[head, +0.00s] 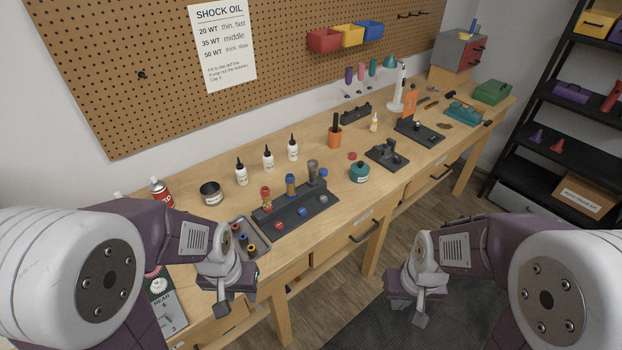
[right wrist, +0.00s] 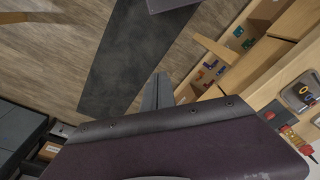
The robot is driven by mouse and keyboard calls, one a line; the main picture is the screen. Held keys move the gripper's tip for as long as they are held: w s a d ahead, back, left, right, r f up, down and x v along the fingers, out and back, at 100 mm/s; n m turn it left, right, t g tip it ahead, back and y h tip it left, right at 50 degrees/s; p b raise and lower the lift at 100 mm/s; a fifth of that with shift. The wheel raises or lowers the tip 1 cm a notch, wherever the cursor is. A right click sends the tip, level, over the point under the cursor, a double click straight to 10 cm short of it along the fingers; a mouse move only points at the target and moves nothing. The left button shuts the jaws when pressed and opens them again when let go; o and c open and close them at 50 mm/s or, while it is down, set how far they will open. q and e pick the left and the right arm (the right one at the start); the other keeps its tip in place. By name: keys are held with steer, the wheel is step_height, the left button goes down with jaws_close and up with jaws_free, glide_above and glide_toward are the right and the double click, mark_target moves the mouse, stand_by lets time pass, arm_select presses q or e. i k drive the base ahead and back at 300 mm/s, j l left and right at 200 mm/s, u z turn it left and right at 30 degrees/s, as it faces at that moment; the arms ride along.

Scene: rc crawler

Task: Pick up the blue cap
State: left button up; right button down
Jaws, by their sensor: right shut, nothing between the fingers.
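A black rack (head: 300,208) on the workbench holds shock bodies and small caps. My right gripper (head: 420,320) is shut and empty over the floor, right of the bench and far from the rack. Its fingers show in the right wrist view (right wrist: 160,90).
A grey tray (head: 262,250) with small parts lies left of the rack. White bottles (head: 268,157), a dark tin (head: 211,193) and a teal pot (head: 359,172) stand around it. A dark shelf (head: 560,130) is at the right. Floor between bench and shelf is free.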

mark_target(323, 172)
steer(key=i+l+u, duration=0.45)
steer(key=u, duration=0.2)
steer(key=i+l+u, duration=0.15)
steer(key=l+u, duration=0.15)
steer(key=i+l+u, duration=0.1)
steer(key=l+u, duration=0.2)
steer(key=l, duration=0.15)
steer(key=i+l+u, duration=0.1)
steer(key=l+u, duration=0.55)
steer(key=l, duration=0.15)
